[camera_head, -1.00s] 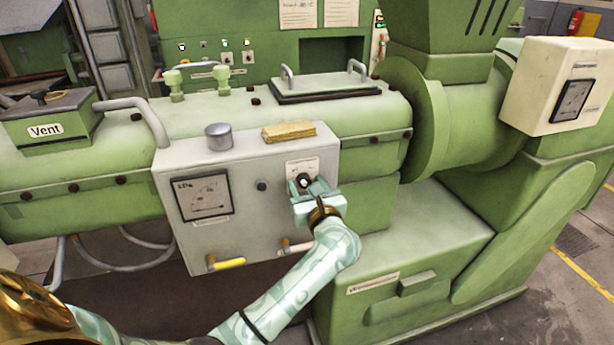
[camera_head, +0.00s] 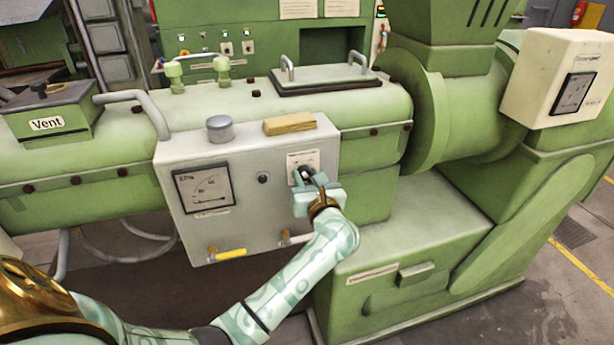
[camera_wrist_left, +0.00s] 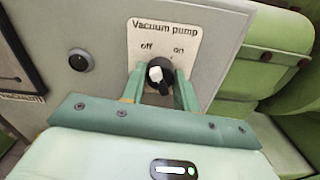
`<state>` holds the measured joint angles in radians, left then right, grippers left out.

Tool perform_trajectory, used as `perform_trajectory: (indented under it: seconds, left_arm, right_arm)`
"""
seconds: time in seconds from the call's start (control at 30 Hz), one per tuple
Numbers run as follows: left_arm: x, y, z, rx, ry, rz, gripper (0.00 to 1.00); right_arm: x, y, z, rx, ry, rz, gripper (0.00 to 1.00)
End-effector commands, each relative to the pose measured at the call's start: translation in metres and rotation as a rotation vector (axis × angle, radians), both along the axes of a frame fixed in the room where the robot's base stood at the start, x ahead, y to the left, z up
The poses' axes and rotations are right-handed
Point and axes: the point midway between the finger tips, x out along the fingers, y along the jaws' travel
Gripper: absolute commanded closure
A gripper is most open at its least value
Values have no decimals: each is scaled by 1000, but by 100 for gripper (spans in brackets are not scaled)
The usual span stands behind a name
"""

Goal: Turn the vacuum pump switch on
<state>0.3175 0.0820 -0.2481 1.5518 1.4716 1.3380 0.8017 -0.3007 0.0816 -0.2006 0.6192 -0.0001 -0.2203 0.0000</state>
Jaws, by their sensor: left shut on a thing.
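The vacuum pump switch (camera_wrist_left: 155,73) is a dark round knob with a white mark, on a white plate (camera_wrist_left: 163,32) reading "Vacuum pump", with "off" at the left and "on" at the right. The white mark lies on the knob's upper left side; its exact setting is hard to read. My left gripper (camera_head: 308,180) is shut on the knob, one finger on each side, as the left wrist view shows. In the head view the gripper partly hides the switch on the grey control box (camera_head: 258,217). My right gripper is not in view.
A gauge (camera_head: 203,190) and a small black knob (camera_head: 263,178) sit left of the switch. Yellow-handled (camera_head: 229,254) and white-handled valves are below. A wooden block (camera_head: 289,124) and grey cylinder (camera_head: 219,129) stand on the box top. Green extruder housing surrounds it.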

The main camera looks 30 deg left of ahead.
Motion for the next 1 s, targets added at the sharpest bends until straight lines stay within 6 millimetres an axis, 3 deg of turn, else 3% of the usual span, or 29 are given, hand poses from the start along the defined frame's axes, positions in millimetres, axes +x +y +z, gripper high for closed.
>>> perform_trajectory:
  seconds: [1.0]
  left_arm:
    - [-1,1,3,581,687,0,93]
  right_arm:
    - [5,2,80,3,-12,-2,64]
